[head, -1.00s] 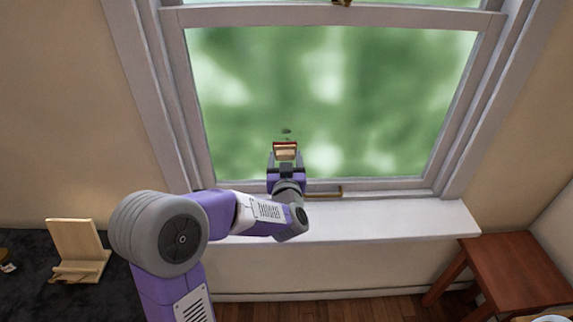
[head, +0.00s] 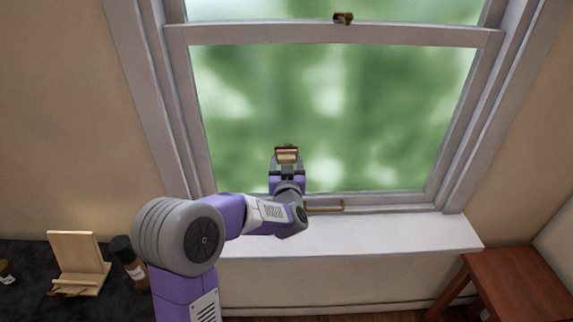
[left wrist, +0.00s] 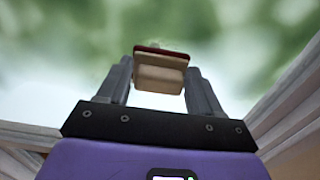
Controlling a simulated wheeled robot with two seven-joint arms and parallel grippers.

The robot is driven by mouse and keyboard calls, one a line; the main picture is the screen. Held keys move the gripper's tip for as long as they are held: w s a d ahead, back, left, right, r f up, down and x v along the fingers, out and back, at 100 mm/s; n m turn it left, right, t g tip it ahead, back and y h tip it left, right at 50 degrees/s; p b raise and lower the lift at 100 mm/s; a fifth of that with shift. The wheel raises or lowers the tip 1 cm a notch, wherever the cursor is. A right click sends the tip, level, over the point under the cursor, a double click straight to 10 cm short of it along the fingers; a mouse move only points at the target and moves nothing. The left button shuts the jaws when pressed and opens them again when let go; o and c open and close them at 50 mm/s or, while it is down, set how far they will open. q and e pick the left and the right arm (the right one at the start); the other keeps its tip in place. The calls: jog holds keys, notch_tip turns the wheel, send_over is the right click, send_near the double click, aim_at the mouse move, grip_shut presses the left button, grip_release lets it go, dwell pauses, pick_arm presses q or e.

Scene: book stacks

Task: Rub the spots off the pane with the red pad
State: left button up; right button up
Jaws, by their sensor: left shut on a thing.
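The pane (head: 390,110) is the lower window glass, with blurred green behind it. My left gripper (head: 287,160) is shut on the red pad (head: 287,154), a tan block with a red face, in front of the lower middle of the pane. In the left wrist view, the red pad (left wrist: 160,72) sits between the fingers of the left gripper (left wrist: 160,85), its red edge toward the glass. A small dark spot (head: 289,146) shows just above the pad, partly hidden by it. I cannot tell whether the pad touches the glass. My right gripper is out of view.
A white sill (head: 400,236) runs below the window, with a brass handle (head: 325,209) on the lower sash rail. A brass latch (head: 343,18) is on the upper rail. A wooden stand (head: 78,262) and a brown bottle (head: 128,260) are at left; a reddish-brown stool (head: 515,280) is at right.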

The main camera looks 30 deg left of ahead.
pick_arm(q)
jog(key=shift+x, duration=0.85)
dwell(0.3)
jog(key=shift+w+d+p, duration=0.2)
jog(key=shift+w+d, duration=0.25)
jog(key=shift+d, duration=0.4)
jog(key=shift+w+d+p, duration=0.2)
jog(key=shift+w+d, duration=0.3)
jog(key=shift+d, duration=0.3)
jog(key=shift+w+d, duration=0.1)
jog(key=shift+w, duration=0.05)
jog(key=shift+s+a+b, duration=0.35)
jog(key=shift+s+a, duration=0.15)
jog(key=shift+a, duration=0.4)
jog(key=shift+s+a+b, duration=0.3)
jog(key=shift+s+a, duration=0.15)
jog(key=shift+a, duration=0.45)
jog(key=shift+s+a+r, duration=0.1)
jog(key=shift+a+r, duration=0.05)
jog(key=shift+a, duration=0.05)
jog(key=shift+s+d, duration=0.2)
jog(key=shift+s, duration=0.15)
jog(key=shift+b+v, duration=0.35)
jog(key=shift+v, duration=2.2)
